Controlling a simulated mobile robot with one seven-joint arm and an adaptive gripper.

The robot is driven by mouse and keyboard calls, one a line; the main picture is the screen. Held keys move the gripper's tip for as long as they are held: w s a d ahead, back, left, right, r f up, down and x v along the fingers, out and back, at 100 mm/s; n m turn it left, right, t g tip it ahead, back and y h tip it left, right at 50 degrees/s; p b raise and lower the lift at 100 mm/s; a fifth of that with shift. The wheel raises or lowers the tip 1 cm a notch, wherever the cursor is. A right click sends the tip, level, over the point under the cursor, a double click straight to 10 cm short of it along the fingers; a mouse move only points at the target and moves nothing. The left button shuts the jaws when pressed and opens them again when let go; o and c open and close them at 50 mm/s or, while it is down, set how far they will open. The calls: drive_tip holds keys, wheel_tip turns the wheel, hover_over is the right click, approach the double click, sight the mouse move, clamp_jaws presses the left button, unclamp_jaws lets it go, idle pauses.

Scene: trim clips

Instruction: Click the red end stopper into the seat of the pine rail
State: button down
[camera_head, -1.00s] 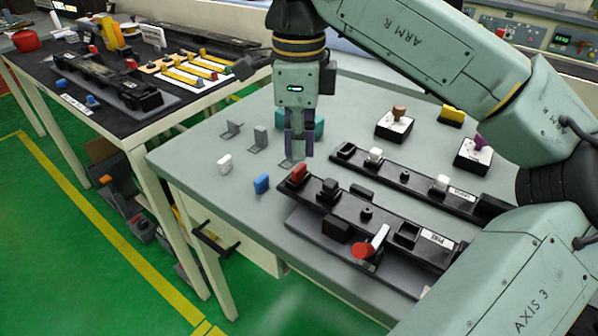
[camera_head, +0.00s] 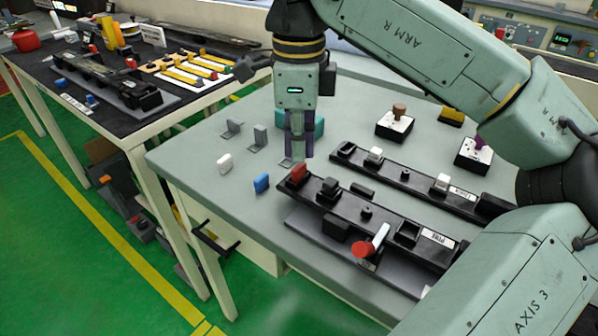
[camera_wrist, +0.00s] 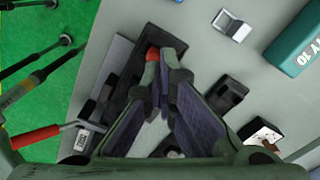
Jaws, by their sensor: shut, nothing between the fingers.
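The red end stopper (camera_head: 299,173) stands at the left end of the front black rail, whose label (camera_head: 438,238) seems to read PINE. I cannot tell how deep it sits in the seat of the pine rail (camera_head: 385,224). My gripper (camera_head: 299,156) is shut and empty, its fingertips just behind and above the stopper. In the wrist view, the fingers (camera_wrist: 168,62) meet at their tips, and part of the red stopper (camera_wrist: 152,53) shows just beside them. The fingers hide the rest of it, so contact is unclear.
A lever with a red end (camera_head: 362,250) stands at the rail's front side. A second black rail (camera_head: 410,182) lies behind. A blue clip (camera_head: 261,183) and a white clip (camera_head: 225,163) lie left on the grey table. Metal brackets (camera_head: 260,137) stand beyond them.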

drive_tip(key=shift+f+b, duration=0.55)
drive_tip(key=shift+f, duration=0.25)
idle(0.5)
drive_tip(key=shift+r, duration=0.1)
wheel_tip(320, 180, up, 7)
drive_tip(key=p, duration=0.5)
drive_tip(key=shift+p, duration=0.4)
idle(0.5)
